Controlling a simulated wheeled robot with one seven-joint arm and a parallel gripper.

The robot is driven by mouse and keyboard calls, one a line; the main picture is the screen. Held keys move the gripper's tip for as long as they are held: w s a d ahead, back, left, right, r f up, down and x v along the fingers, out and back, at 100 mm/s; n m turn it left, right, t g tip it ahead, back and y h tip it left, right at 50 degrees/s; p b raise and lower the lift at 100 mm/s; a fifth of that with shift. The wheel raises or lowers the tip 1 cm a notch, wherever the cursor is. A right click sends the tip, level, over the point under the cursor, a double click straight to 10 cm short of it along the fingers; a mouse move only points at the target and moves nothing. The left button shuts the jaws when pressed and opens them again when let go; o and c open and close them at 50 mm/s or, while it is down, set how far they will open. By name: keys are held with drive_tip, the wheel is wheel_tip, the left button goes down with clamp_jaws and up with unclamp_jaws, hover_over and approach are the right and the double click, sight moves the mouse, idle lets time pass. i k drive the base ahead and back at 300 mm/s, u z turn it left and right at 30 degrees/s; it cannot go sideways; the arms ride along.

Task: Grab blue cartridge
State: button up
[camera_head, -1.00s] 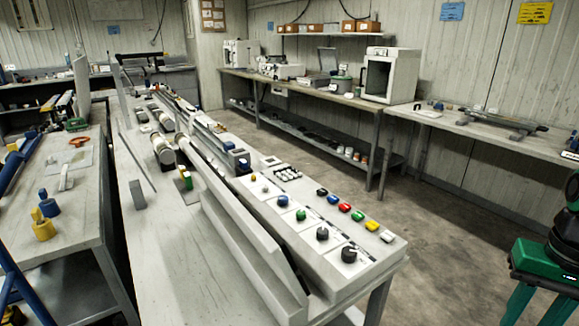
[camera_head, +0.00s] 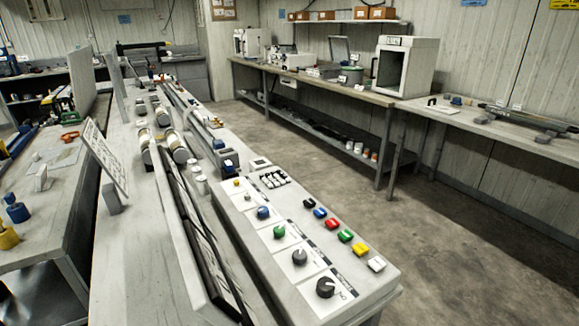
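I cannot tell for sure which thing is the blue cartridge. A small blue piece (camera_head: 219,144) sits at the end of the long rail machine, just behind its control panel. A blue bottle-shaped thing (camera_head: 17,209) stands on the left table, beside a yellow piece (camera_head: 8,237) cut by the frame edge. A small blue thing (camera_head: 456,100) lies on the right-hand bench. My gripper is not in view.
The control panel (camera_head: 268,228) with several knobs and coloured buttons fills the centre foreground. A tilted white board (camera_head: 103,156) stands on the long bench. The left table (camera_head: 62,225) is at left. Open concrete floor (camera_head: 440,225) lies at right.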

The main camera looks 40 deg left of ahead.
sight(229, 168)
drive_tip(key=z, duration=0.2)
drive_tip(key=i, duration=4.05)
drive_tip(key=u, duration=3.65)
